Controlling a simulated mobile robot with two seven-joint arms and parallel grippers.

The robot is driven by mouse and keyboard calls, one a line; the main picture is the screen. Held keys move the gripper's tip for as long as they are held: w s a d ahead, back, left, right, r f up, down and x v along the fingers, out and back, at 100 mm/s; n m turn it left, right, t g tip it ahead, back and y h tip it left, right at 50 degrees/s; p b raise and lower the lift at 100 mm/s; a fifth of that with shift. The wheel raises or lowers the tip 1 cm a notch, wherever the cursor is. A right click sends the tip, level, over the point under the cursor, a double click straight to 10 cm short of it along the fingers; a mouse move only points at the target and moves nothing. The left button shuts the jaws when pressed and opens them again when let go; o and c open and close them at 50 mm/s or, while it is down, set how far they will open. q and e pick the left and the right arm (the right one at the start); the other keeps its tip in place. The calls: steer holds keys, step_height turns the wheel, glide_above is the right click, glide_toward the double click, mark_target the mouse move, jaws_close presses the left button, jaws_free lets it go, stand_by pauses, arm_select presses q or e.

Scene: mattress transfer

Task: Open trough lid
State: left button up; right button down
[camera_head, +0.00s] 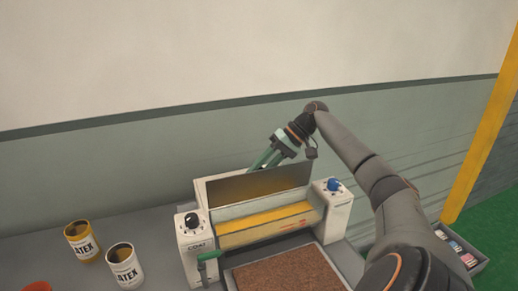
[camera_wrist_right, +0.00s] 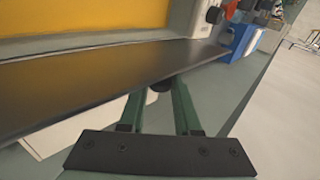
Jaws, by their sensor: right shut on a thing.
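The coating machine (camera_head: 192,252) stands on the table in the head view. Its trough lid (camera_head: 258,184) is a long dark panel, raised and tilted up at the back of the trough. Below it a yellow roller or trough interior (camera_head: 265,226) is exposed. My right gripper (camera_head: 264,162) reaches in from behind the lid. In the right wrist view my right gripper (camera_wrist_right: 160,92) has its green fingers shut on a small dark knob (camera_wrist_right: 160,84) at the edge of the lid (camera_wrist_right: 95,88). The fingertips are partly hidden behind the lid in the head view. My left gripper is not in view.
A yellow can (camera_head: 80,254) and a white LATEX can (camera_head: 125,277) stand left of the machine. A brown board (camera_head: 280,275) lies in front. A green handle (camera_head: 207,256) is at the machine's front left. A grey bin (camera_head: 462,250) sits at the right, near a yellow post (camera_head: 485,130).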

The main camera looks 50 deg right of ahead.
steer(key=c, duration=0.6)
jaws_free()
steer(key=shift+c, duration=0.2)
steer(key=v, duration=1.2)
steer(key=shift+d, duration=0.2)
steer(key=shift+r, duration=0.15)
